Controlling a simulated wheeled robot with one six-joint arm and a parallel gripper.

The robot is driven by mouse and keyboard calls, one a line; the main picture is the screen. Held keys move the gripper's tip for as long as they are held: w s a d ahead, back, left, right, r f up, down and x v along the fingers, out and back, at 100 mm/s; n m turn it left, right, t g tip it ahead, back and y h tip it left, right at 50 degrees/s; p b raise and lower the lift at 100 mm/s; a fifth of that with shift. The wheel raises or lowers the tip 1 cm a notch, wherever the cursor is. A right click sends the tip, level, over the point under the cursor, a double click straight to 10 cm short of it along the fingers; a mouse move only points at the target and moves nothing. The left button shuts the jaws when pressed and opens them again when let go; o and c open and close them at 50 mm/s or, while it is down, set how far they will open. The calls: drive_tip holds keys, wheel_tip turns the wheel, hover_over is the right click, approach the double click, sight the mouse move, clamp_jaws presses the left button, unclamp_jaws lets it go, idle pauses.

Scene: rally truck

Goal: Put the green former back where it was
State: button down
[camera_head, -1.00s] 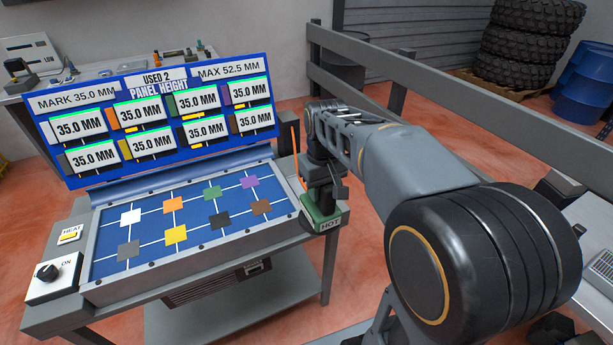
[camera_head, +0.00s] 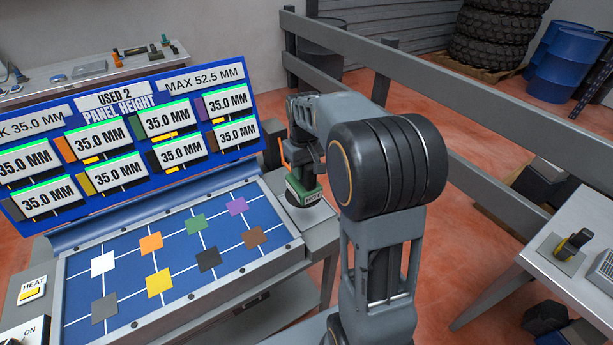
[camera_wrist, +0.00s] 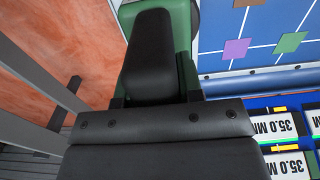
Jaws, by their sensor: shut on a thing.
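The green former (camera_head: 304,192) has a green block marked HOT and a dark handle. In the wrist view, the black handle (camera_wrist: 152,55) and part of the green block (camera_wrist: 182,22) fill the upper middle. The gripper's fingertips are mostly hidden by its own body.
The blue panel (camera_head: 130,262) with several coloured squares lies left of the former, below a display board (camera_head: 130,130). A grey rail (camera_head: 440,125) runs behind. A side table (camera_head: 545,235) with a yellow-and-black handled tool (camera_head: 572,245) stands at right. Red floor lies between.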

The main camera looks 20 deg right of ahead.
drive_tip(key=w+d+f+p, duration=0.1)
drive_tip(key=w+d+f, duration=0.2)
drive_tip(key=f, duration=0.6)
drive_tip(key=shift+w+f+p, duration=0.15)
drive_tip(key=shift+w+p, duration=0.2)
drive_tip(key=shift+w, duration=0.6)
drive_tip(key=shift+f, duration=0.2)
drive_tip(key=c, duration=0.8)
unclamp_jaws()
